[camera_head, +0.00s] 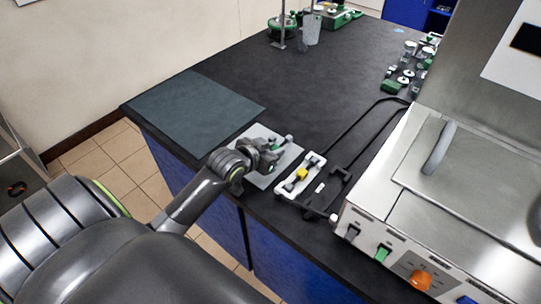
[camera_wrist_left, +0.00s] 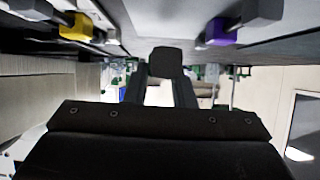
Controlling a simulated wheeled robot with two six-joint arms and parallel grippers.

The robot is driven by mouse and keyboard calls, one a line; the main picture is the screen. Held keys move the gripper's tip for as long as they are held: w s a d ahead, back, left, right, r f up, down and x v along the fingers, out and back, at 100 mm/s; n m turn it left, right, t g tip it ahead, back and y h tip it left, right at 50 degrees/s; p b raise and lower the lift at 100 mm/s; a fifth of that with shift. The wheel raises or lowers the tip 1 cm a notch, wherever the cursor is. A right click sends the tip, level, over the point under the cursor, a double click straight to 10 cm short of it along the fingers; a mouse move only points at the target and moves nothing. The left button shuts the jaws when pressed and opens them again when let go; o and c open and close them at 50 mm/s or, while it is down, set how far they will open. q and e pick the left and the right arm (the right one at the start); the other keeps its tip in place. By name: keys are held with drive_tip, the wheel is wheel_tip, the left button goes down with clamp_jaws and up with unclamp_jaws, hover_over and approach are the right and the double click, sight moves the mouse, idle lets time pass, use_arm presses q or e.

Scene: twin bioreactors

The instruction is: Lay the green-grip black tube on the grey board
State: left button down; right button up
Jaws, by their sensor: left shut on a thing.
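My left gripper (camera_head: 272,153) is low over a light grey board (camera_head: 264,181) near the table's front edge. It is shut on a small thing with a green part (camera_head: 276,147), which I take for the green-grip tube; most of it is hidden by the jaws. In the left wrist view a dark block (camera_wrist_left: 167,62) shows at the tips of the gripper's fingers. Whether the held thing touches the board, I cannot tell. My right gripper is not in view.
A purple-grip piece (camera_wrist_left: 218,32) shows in the wrist view. A slate mat (camera_head: 195,110) lies bare at left. A steel machine (camera_head: 430,180) fills the right.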

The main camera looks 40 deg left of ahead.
use_arm(q)
drive_tip(key=shift+a+f, duration=0.1)
drive_tip(key=shift+f, duration=1.8)
drive_tip(key=c, duration=1.2)
unclamp_jaws()
drive_tip(key=shift+f, duration=0.1)
drive_tip(key=shift+r, duration=0.25)
drive_tip(key=v, duration=1.2)
drive_tip(key=shift+f, duration=0.1)
